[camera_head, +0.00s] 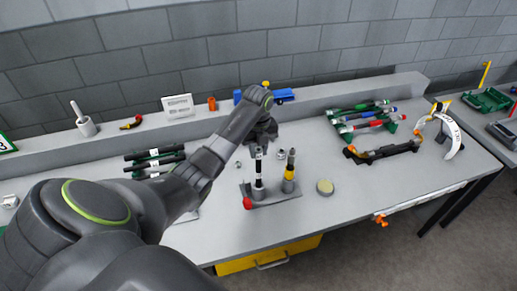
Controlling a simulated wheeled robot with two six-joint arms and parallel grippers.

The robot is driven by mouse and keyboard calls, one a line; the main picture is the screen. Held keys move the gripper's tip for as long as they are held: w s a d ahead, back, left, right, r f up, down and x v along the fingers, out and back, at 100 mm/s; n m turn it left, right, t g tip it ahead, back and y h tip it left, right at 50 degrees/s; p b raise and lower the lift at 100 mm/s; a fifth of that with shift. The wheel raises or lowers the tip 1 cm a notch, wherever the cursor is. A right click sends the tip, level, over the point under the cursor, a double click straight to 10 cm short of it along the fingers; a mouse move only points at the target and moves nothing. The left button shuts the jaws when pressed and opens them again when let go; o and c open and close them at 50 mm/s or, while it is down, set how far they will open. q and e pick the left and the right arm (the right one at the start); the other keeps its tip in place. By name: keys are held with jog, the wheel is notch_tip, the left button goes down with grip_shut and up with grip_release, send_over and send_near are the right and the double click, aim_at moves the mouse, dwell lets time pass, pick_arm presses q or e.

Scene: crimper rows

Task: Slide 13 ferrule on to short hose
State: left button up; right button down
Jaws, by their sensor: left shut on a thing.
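My left gripper (259,138) is shut, pointing down, over the top of an upright black hose (258,170) with a white mark near its top. The thing in its fingers is small and mostly hidden, apparently a ferrule at the hose's upper end. I cannot tell whether it is around the hose or just above it. The hose stands in a grey holder on a flat base plate (280,197). A second upright hose with a yellow band (290,172) stands close to its right. Small silver pieces, possibly ferrules, lie behind (238,164). My right gripper is not in view.
A red knob (247,203) is at the plate's front left, and a round yellowish disc (325,187) lies to the right. Dark hoses (155,157) lie partly behind my arm. A rack of coloured hoses (362,118) and an orange-and-black tool (385,151) are farther right.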

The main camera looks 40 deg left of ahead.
aim_at(258, 166)
pick_arm(q)
jog(key=shift+f+b, duration=0.85)
jog(key=shift+f, duration=1.1)
jog(key=o, duration=1.1)
jog(key=shift+c, duration=0.2)
jog(key=shift+r, duration=0.1)
